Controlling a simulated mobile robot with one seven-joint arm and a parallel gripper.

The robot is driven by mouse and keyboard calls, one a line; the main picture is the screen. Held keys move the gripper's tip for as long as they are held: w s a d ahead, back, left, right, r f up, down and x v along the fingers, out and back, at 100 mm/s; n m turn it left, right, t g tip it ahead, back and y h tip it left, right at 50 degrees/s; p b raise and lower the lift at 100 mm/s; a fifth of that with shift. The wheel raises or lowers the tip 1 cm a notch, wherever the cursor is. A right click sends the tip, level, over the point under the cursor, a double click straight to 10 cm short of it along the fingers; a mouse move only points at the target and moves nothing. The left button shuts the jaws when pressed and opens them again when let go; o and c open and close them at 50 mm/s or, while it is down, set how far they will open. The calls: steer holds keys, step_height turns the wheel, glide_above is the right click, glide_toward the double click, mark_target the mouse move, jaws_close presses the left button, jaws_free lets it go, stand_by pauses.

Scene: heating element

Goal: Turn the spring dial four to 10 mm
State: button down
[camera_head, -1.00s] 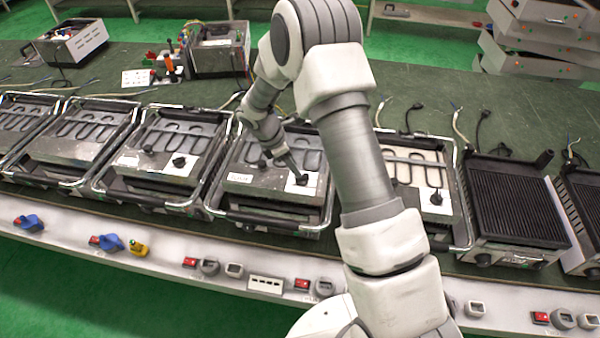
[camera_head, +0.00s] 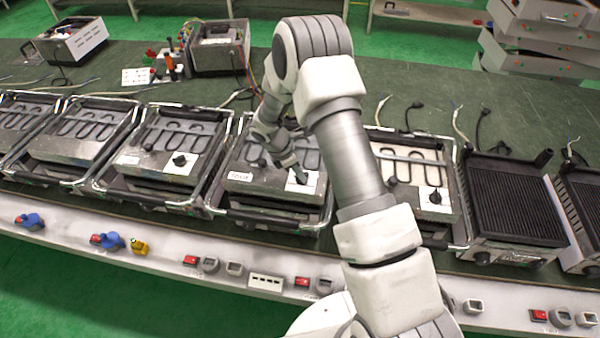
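A row of heating units with looped elements stands on the green workbench. Several of them carry a black dial on a light plate. My gripper (camera_head: 297,172) points down at the dial (camera_head: 302,178) of the unit (camera_head: 255,211) in the middle of the row. The fingertips are at or right beside this dial and partly cover it. I cannot tell whether they touch or grasp it, and the dial's scale is too small to read. Other dials show on the unit to the left (camera_head: 180,160) and the unit to the right (camera_head: 435,197).
Two ribbed black grills (camera_head: 508,205) stand at the right. An open metal box (camera_head: 218,50) with wires is behind my arm to the left. Loose cables lie behind the units. The white front ledge (camera_head: 170,262) carries red switches and blue clamps.

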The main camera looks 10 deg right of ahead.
steer(key=shift+f+m+b, duration=0.1)
steer(key=shift+m+b, duration=0.3)
steer(key=shift+m, duration=0.1)
steer(key=shift+w+m+g+b, duration=0.1)
steer(key=shift+m+g+b, duration=0.3)
steer(key=shift+m+b, duration=0.15)
steer(key=m+g+b, duration=0.1)
steer(key=m+b, duration=0.1)
steer(key=m, duration=0.1)
steer(key=shift+w+f+m, duration=0.1)
steer(key=shift+m, duration=0.25)
steer(key=m+g+b, duration=0.1)
steer(key=m, duration=0.2)
steer(key=m+g+y+b, duration=0.1)
steer(key=m+b, duration=0.1)
steer(key=m, duration=0.1)
steer(key=shift+w+r+y, duration=0.1)
steer(key=shift+r+y, duration=0.1)
steer(key=shift+y, duration=0.1)
steer(key=c, duration=0.8)
jaws_free()
steer(key=shift+d, duration=0.1)
steer(key=shift+c, duration=0.2)
